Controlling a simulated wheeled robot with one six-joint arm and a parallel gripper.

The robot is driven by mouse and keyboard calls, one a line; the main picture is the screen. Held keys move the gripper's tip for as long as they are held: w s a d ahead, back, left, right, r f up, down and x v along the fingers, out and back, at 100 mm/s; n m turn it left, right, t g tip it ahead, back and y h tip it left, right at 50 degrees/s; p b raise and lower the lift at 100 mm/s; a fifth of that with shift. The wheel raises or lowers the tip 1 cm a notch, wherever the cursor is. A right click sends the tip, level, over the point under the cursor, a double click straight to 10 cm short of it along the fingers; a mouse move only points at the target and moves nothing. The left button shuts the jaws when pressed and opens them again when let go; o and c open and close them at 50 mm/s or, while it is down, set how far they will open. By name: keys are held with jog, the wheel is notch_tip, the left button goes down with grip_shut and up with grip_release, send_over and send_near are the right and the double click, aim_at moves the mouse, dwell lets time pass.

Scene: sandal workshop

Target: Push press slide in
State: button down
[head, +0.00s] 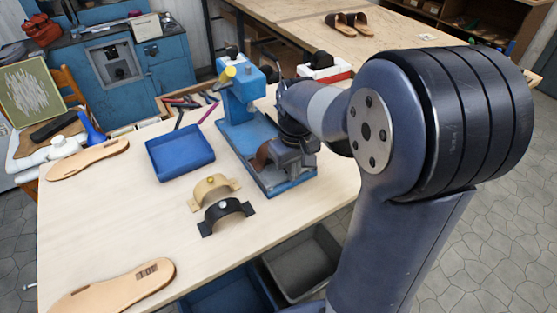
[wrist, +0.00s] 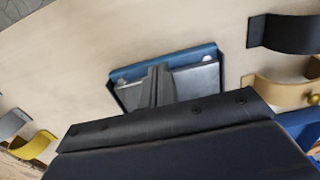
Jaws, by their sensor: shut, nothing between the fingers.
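The blue press (head: 238,98) stands on the workbench, with a yellow-ended part on its head. Its slide, a grey plate with a blue outer edge (wrist: 165,68), lies at the near end of the press base in the wrist view. My gripper (wrist: 160,72) is shut and empty, with its fingertips over the plate, close to the blue edge. I cannot tell whether they touch it. In the head view my arm and gripper hide part of the slide. A brown curved piece (head: 261,157) shows beside my gripper on the press.
A blue tray (head: 180,152), a tan strap (head: 213,187) and a black strap (head: 226,212) lie left of the press. Tan soles (head: 112,290) lie at the front left and far left. Grey and blue bins (head: 303,262) stand below the bench edge. Bare bench lies between.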

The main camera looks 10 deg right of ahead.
jog(key=shift+w+a+p, duration=0.65)
jog(key=shift+w+p, duration=0.15)
jog(key=shift+w, duration=1.25)
jog(key=shift+w+a+p, duration=0.65)
jog(key=shift+w+p, duration=0.1)
jog(key=shift+w, duration=1.25)
jog(key=shift+w+a+p, duration=0.65)
jog(key=shift+w+p, duration=0.15)
jog(key=shift+w, duration=1.25)
notch_tip(320, 180, up, 7)
jog(key=p, duration=0.5)
jog(key=shift+s, duration=0.35)
jog(key=shift+d+f, duration=0.1)
jog(key=f+b, duration=0.3)
jog(key=f, duration=0.1)
jog(key=f+b, duration=0.2)
jog(key=f, duration=0.1)
jog(key=shift+w+f+b, duration=0.1)
jog(key=shift+w+b, duration=0.2)
jog(key=shift+s+d+r, duration=0.15)
jog(key=shift+s+r, duration=0.05)
jog(key=shift+s, duration=0.65)
jog(key=shift+r, duration=0.1)
